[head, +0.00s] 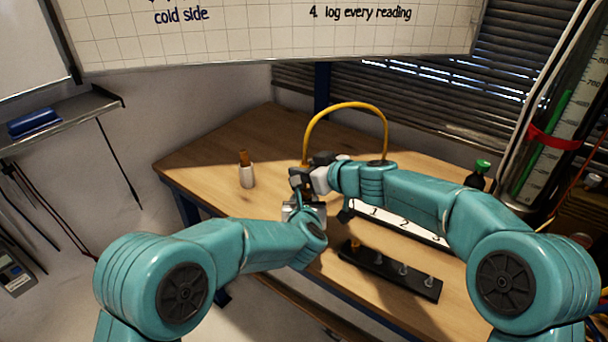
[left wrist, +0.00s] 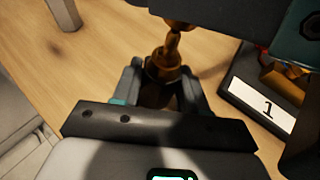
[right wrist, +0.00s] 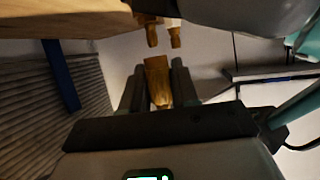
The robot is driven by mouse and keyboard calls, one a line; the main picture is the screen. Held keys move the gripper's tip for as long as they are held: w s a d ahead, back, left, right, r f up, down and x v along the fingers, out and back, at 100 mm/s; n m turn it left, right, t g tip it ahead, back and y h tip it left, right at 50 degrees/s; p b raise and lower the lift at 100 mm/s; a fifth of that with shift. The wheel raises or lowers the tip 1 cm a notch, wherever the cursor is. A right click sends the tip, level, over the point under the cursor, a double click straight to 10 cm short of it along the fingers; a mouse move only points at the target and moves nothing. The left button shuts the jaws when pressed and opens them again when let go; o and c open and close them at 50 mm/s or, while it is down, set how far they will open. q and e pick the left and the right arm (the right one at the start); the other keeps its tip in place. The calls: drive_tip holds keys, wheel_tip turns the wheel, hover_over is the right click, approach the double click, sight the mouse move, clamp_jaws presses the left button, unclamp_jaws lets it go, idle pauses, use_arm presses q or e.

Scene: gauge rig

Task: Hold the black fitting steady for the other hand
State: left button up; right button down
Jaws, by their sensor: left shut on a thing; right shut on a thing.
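My left gripper (head: 302,202) is the lower one in the head view, with its arm in from the left. In the left wrist view it is shut on the black fitting (left wrist: 157,95), which has a brass upper part (left wrist: 165,68). My right gripper (head: 301,180) is just above it. In the right wrist view it is shut on a brass piece (right wrist: 158,80). Two brass ends (right wrist: 174,38) show just beyond that piece. In the left wrist view a brass tip (left wrist: 174,42) meets or nearly meets the fitting's top; I cannot tell if they touch. The grippers mostly hide the fitting in the head view.
A yellow hose (head: 346,106) arches behind the grippers. A numbered strip (head: 397,221) and a black rack (head: 388,274) lie to the right. A white holder with a brown top (head: 247,177) stands left. A green-capped bottle (head: 477,177) stands far right.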

drive_tip(key=shift+r, duration=1.3)
use_arm(q)
drive_tip(key=o, duration=1.4)
drive_tip(key=shift+c, duration=0.2)
drive_tip(key=v, duration=1.2)
